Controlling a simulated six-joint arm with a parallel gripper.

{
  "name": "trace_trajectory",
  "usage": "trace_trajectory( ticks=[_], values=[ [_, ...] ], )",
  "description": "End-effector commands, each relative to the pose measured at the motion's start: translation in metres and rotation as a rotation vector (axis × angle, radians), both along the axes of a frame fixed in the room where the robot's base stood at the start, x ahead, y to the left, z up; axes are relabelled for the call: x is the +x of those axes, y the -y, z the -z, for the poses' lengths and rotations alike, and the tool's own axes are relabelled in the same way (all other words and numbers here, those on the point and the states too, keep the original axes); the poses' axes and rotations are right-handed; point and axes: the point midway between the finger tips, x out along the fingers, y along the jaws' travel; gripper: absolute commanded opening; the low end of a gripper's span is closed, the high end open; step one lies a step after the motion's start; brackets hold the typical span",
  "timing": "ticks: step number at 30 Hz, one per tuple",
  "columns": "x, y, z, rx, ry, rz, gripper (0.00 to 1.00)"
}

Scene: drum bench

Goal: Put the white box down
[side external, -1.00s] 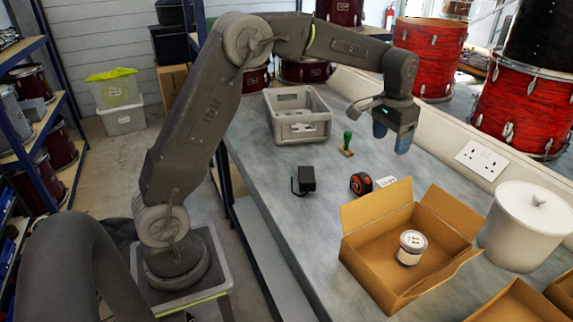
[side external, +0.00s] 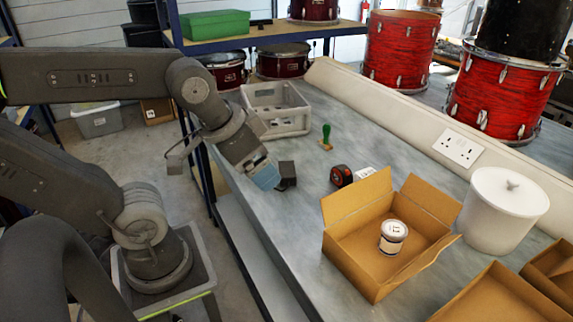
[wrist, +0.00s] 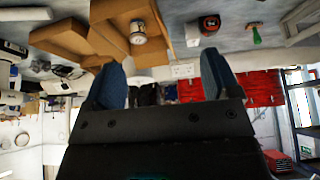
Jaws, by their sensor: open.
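My gripper (side external: 266,178) is at the left edge of the bench, tilted down, well to the left of the white item. In the wrist view its two blue fingers (wrist: 160,82) stand wide apart with nothing between them.
A black-and-orange tape measure (side external: 341,176), a green-handled stamp (side external: 326,137) and a grey crate (side external: 277,127) are on the bench. An open cardboard box (side external: 350,265) holds a tin (side external: 393,236). A white lidded pot (side external: 502,215) stands right.

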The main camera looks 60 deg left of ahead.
Motion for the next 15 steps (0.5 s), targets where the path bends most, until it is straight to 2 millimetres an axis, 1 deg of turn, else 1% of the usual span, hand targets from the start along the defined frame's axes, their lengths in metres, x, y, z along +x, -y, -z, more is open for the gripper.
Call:
trace_trajectory(
  ticks=[11, 13, 15],
  values=[
    [0.001, 0.0, 0.0, -0.002, 0.0, -0.004, 0.81],
    [0.004, -0.001, 0.001, -0.012, 0.004, -0.03, 0.81],
    [0.013, -0.003, 0.003, -0.043, 0.017, -0.096, 0.81]
  ],
)
